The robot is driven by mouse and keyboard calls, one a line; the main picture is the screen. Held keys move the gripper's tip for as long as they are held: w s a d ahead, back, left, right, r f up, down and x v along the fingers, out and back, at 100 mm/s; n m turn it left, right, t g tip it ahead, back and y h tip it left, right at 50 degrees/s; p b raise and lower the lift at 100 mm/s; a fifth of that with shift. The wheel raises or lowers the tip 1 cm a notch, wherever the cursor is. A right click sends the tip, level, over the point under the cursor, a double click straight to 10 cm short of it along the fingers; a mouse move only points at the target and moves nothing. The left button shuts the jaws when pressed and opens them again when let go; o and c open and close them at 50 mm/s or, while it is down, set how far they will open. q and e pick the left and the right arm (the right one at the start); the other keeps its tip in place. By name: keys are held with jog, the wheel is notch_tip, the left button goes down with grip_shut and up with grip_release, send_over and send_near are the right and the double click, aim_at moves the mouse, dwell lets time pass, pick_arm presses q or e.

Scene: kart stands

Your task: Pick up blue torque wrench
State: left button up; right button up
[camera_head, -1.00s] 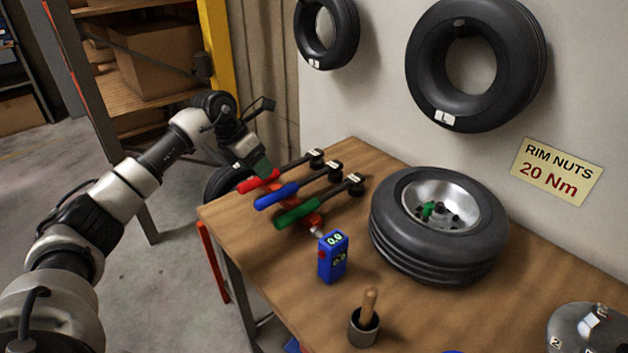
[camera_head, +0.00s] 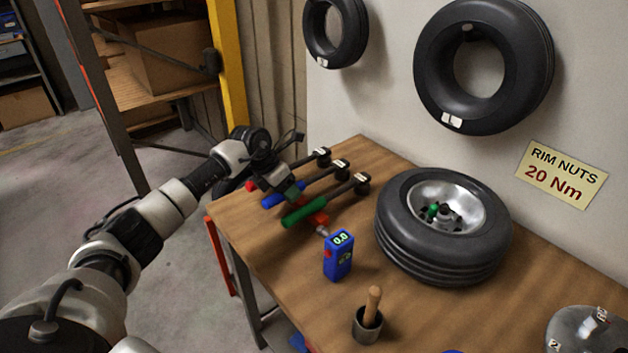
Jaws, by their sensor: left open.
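The blue torque wrench (camera_head: 271,201) lies on the wooden workbench between the red-handled wrench (camera_head: 252,186) and the green-handled wrench (camera_head: 304,213). Its dark shaft runs to a black head at the upper right. My left gripper (camera_head: 289,191) is open over the wrench handles, close to the blue one. It hides part of the red and blue wrenches. Whether it touches the blue handle I cannot tell. My right gripper is out of view.
A wheel with tyre (camera_head: 445,225) lies on the workbench (camera_head: 420,320). A blue meter (camera_head: 338,256) and a cup with a wooden-handled tool (camera_head: 368,322) stand nearer. A shelf with boxes (camera_head: 175,50) is behind my left arm.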

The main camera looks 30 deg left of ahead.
pick_arm(q)
jog(key=shift+f, duration=0.2)
grip_shut()
jog(key=shift+r, duration=0.1)
jog(key=shift+r, duration=0.1)
